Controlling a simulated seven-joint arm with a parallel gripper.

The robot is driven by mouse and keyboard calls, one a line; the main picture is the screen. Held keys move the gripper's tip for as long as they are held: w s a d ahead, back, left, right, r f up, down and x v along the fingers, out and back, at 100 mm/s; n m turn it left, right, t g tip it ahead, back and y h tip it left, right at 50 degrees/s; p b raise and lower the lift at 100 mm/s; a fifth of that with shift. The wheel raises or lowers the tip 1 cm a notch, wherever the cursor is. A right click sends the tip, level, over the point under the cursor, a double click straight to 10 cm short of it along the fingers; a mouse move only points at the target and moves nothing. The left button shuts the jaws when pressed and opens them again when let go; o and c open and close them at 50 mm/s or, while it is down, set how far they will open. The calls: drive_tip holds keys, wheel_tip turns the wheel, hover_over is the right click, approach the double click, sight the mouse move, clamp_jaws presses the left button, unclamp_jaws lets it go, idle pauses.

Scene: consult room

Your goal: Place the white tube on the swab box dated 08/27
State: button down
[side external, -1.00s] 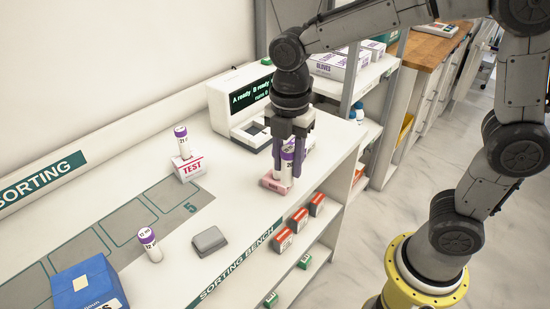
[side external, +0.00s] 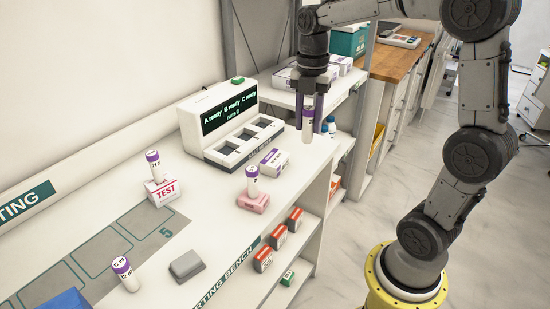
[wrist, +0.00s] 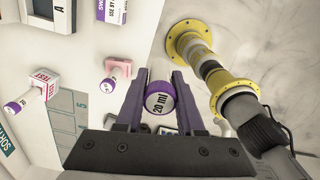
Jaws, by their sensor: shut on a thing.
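My gripper (side external: 306,130) is shut on a white tube (side external: 308,119) with a purple band, held in the air past the bench's right edge. In the wrist view this tube (wrist: 159,104) is end-on and reads "20 ml". A white and purple box (side external: 274,162) lies on the bench behind the pink box. The wrist view shows part of this box (wrist: 113,10), with "SW" and "USE BY"; I cannot read a date. A similar tube (side external: 252,182) stands on the pink box (side external: 253,202). Another tube (side external: 154,166) stands on the TEST box (side external: 163,190).
A rack device (side external: 230,128) with a screen and slots stands at the bench's back. A tube (side external: 125,273) and a grey block (side external: 186,265) are nearer the front. Red and white boxes (side external: 278,237) line the shelf below. A side shelf holds more boxes.

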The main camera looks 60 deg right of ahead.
drive_tip(key=shift+d, duration=0.4)
drive_tip(key=w+d+f, duration=0.1)
drive_tip(key=w+f, duration=0.2)
drive_tip(key=w, duration=0.1)
drive_tip(key=w+d+f, duration=0.2)
drive_tip(key=w+f, duration=0.1)
drive_tip(key=w, duration=0.1)
drive_tip(key=w+d+f, duration=0.1)
drive_tip(key=w+f, duration=0.2)
drive_tip(key=w, duration=0.1)
drive_tip(key=shift+w+d+f, duration=0.35)
drive_tip(key=shift+w+f, duration=0.1)
drive_tip(key=shift+f, duration=1.55)
drive_tip(key=shift+f, duration=0.1)
drive_tip(key=c, duration=0.5)
unclamp_jaws()
